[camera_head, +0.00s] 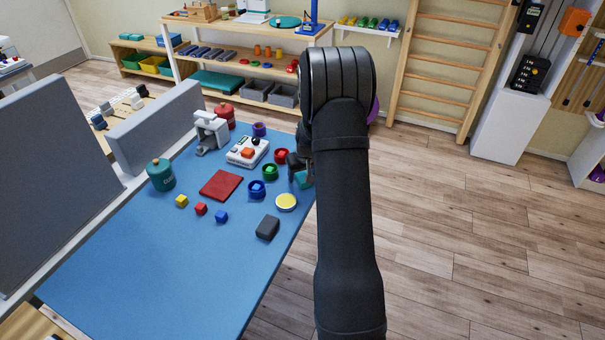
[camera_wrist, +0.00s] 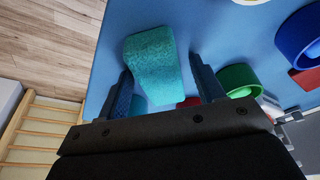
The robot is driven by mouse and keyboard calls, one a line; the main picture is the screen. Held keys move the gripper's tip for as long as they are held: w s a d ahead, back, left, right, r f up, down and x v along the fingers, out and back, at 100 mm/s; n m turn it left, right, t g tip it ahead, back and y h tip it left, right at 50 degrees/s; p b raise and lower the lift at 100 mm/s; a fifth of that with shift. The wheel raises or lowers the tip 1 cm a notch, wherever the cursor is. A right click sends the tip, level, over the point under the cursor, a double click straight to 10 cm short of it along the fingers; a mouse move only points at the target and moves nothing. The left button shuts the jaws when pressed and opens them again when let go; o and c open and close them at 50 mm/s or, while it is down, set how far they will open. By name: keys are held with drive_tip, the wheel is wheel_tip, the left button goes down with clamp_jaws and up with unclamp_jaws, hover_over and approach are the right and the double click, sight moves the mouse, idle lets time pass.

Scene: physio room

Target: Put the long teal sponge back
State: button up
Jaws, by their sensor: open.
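The teal sponge (camera_wrist: 153,62) is a long, rough-textured block near the table's right edge. In the wrist view it lies between the two parted fingers of my gripper (camera_wrist: 165,82), with gaps showing at the sides. In the head view a part of the sponge (camera_head: 304,180) shows beside my gripper (camera_head: 297,164), and my arm hides the rest. My gripper is open. I cannot tell whether the fingers touch the sponge.
The blue table (camera_head: 170,270) also holds green (camera_head: 270,172), blue (camera_head: 256,189) and red (camera_head: 282,156) cups close to my gripper. A yellow-topped round thing (camera_head: 286,202) and a grey block (camera_head: 267,228) lie nearer. Grey panels (camera_head: 155,125) line the left side. The front of the table is clear.

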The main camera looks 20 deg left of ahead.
drive_tip(key=v, duration=1.2)
drive_tip(key=shift+r, duration=0.15)
drive_tip(key=x, duration=1.2)
drive_tip(key=shift+f, duration=0.2)
wheel_tip(320, 180, up, 2)
drive_tip(key=shift+r, duration=0.4)
